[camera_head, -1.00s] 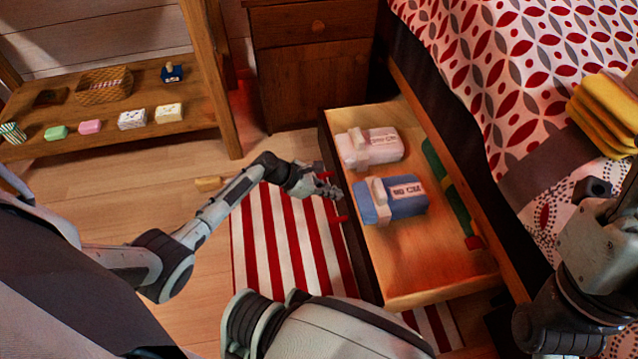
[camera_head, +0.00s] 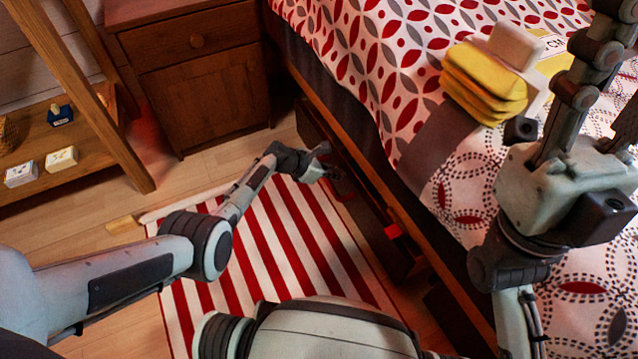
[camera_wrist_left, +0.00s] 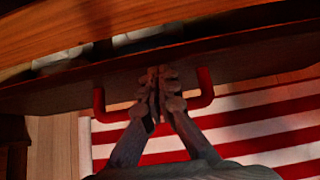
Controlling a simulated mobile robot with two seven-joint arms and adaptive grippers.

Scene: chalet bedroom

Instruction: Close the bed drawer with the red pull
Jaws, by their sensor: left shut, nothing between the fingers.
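The bed drawer's dark front (camera_head: 367,213) sits close to the bed frame, with a narrow gap behind its top edge. In the left wrist view the drawer front (camera_wrist_left: 245,55) has a red pull (camera_wrist_left: 206,88), a bracket standing out from it. My left gripper (camera_head: 325,160) is at the drawer front in the head view. In the wrist view its shut fingers (camera_wrist_left: 158,85) are between the two ends of the pull, against or very near the front, holding nothing. My right gripper (camera_head: 555,180) is raised over the bed at right; its fingertips are cut off.
A red item (camera_head: 393,230) shows at the drawer's near end. A wooden nightstand (camera_head: 200,75) stands beyond the drawer. A striped rug (camera_head: 290,240) lies before it. Yellow folded cloths (camera_head: 485,82) lie on the bed (camera_head: 400,50). A shelf (camera_head: 85,165) stands at left.

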